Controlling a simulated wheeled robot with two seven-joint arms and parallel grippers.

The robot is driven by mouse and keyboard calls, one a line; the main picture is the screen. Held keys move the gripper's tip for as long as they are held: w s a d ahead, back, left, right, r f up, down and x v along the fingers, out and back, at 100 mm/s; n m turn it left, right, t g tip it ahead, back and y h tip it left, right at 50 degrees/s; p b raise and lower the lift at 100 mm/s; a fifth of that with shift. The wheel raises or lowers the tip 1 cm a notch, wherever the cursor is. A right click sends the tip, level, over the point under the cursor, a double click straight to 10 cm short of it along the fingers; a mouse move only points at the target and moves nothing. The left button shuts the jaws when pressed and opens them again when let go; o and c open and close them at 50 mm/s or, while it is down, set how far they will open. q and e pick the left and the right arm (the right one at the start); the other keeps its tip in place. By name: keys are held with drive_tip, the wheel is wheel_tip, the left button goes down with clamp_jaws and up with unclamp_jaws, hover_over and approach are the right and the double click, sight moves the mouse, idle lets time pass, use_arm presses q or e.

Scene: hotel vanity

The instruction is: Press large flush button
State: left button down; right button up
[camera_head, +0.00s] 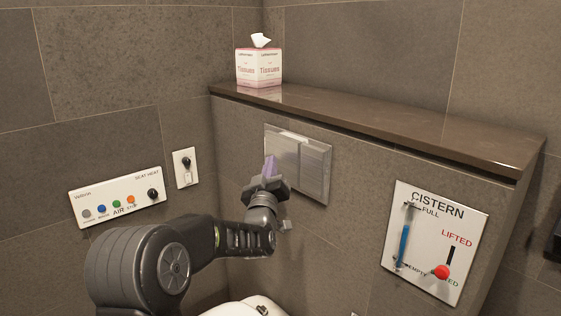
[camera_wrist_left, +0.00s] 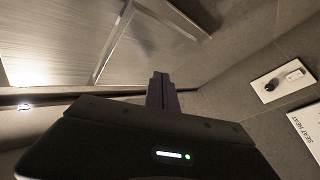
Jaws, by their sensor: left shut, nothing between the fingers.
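The metal flush plate (camera_head: 322,172) is set in the tiled wall below the ledge, in the middle of the head view. It carries flat button panels (camera_head: 300,160), and I cannot clearly tell their exact split. My left gripper (camera_head: 270,163) is shut and empty, its fingers pointing up in front of the plate's left part and hiding some of it. I cannot tell whether the fingertips touch the plate. In the left wrist view the shut fingers (camera_wrist_left: 161,88) stand before the shiny plate (camera_wrist_left: 60,40), which fills the upper left. My right gripper is not in view.
A tissue box (camera_head: 258,68) stands on the brown ledge (camera_head: 380,118) above the plate. On the left wall are a seat control panel (camera_head: 118,196) and a small switch plate (camera_head: 185,168). A cistern panel (camera_head: 436,240) with a red knob is at right. A white toilet part (camera_head: 245,306) shows below.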

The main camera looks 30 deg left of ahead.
use_arm(q)
drive_tip(key=s+b, duration=0.1)
drive_tip(key=s+a+b, duration=0.1)
drive_tip(key=s, duration=0.3)
drive_tip(key=shift+a+b, duration=0.25)
drive_tip(key=shift+b, duration=0.15)
drive_tip(key=shift+w, duration=0.1)
idle(0.8)
